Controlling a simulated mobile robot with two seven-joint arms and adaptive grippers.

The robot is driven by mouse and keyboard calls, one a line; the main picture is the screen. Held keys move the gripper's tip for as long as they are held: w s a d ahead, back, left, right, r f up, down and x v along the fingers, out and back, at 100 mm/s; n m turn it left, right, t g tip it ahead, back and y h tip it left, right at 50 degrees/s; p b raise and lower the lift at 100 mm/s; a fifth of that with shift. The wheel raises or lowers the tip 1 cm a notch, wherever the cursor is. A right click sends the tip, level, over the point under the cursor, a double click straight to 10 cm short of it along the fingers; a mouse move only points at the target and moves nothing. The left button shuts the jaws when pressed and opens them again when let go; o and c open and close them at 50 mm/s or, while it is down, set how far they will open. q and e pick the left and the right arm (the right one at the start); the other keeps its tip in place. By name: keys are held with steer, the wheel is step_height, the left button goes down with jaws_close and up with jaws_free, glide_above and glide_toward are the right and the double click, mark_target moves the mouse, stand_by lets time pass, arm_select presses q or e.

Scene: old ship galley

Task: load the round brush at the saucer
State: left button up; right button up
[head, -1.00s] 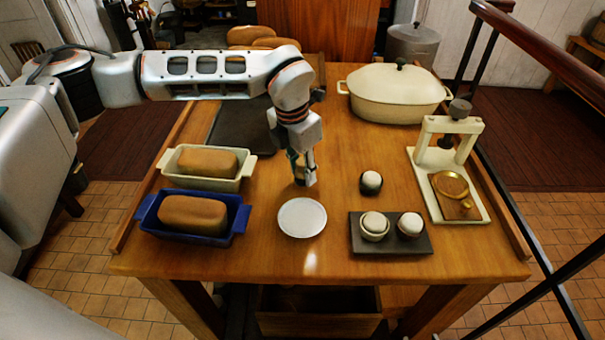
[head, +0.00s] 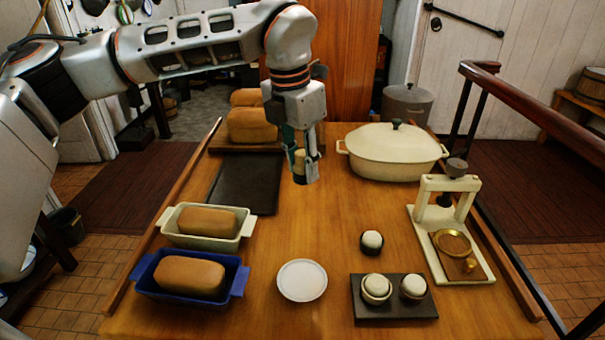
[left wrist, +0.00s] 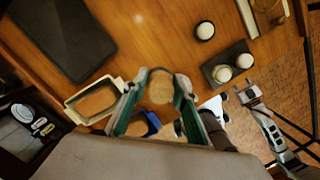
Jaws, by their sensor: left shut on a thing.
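My left gripper (head: 306,178) is shut on the round brush (head: 300,163) and holds it upright above the table. The fingers hide part of the brush. In the left wrist view a round tan end (left wrist: 160,88) shows between the fingers. The white saucer (head: 302,280) lies flat on the table near its front, apart from and nearer than the brush. In the left wrist view the gripper hides most of the saucer's area.
Two loaf tins, cream (head: 244,233) and blue (head: 232,291), stand left of the saucer. A dark tray (head: 389,311) with two round pots and a lone small pot (head: 371,243) are to the right. A press (head: 480,270) and a lidded casserole (head: 385,165) stand farther right and back.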

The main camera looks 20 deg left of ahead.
arm_select(q)
steer(key=o, duration=0.3)
steer(key=shift+c, duration=1.3)
steer(key=shift+s+d+f+m+g+h+p, duration=0.2)
steer(key=shift+s+d+f+m+p, duration=0.45)
steer(key=shift+s+f+m, duration=1.3)
steer(key=shift+s+d+f+m+g+h+p, duration=0.15)
steer(key=shift+s+d+f+m+p, duration=0.25)
steer(key=shift+s+f+m+p, duration=1.15)
steer(key=shift+s+d+f+m+g+h+p, duration=0.2)
steer(key=shift+s+d+f+m, duration=0.6)
steer(key=shift+s+f, duration=1.65)
steer(key=f, duration=0.1)
steer(key=w+f+b, duration=0.1)
steer(key=f, duration=0.2)
steer(key=shift+w+a, duration=0.15)
steer(key=shift+a, duration=0.1)
steer(key=shift+f+b, duration=0.5)
steer(key=shift+f, duration=0.2)
